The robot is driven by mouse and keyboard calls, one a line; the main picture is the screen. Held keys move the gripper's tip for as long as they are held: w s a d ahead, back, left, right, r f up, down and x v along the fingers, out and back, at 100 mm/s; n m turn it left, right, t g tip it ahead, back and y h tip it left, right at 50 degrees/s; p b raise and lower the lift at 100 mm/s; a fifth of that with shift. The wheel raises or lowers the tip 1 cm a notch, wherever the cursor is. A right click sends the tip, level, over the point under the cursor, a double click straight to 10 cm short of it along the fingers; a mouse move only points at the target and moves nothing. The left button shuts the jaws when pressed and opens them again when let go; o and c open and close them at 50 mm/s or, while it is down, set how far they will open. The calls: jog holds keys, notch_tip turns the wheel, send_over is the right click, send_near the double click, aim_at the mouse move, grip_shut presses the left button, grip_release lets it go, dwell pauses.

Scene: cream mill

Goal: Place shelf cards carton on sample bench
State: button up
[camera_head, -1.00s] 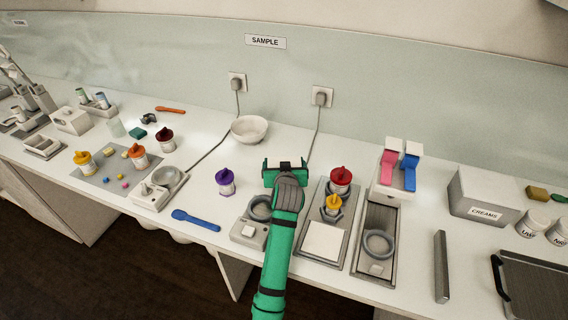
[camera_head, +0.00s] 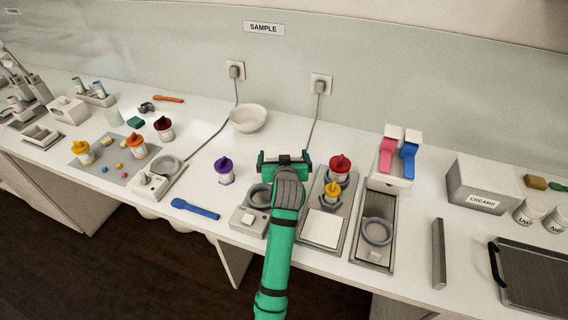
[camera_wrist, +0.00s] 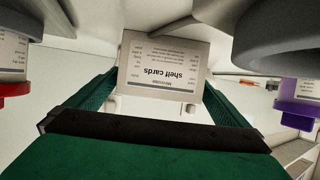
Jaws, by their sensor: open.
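The shelf cards carton (camera_wrist: 163,68) is a white box with printed text that appears upside down in the wrist view. It stands between the two green fingers of my gripper (camera_head: 285,160). The fingers are open on either side of it, and I cannot tell whether they touch it. In the head view the pale carton (camera_head: 284,153) shows between the fingers, partly hidden by my gripper. It is over the white sample bench (camera_head: 330,130), below the SAMPLE sign (camera_head: 263,27). Its underside is hidden.
A purple-capped jar (camera_head: 224,172) is left of my gripper; a tray with red- and yellow-capped jars (camera_head: 340,167) is right. A white bowl (camera_head: 247,118) and cabled plugs (camera_head: 319,86) are behind. A ring device (camera_head: 250,219) is in front.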

jog(key=v, duration=0.7)
jog(key=shift+s+r, duration=0.15)
jog(key=shift+s, duration=0.15)
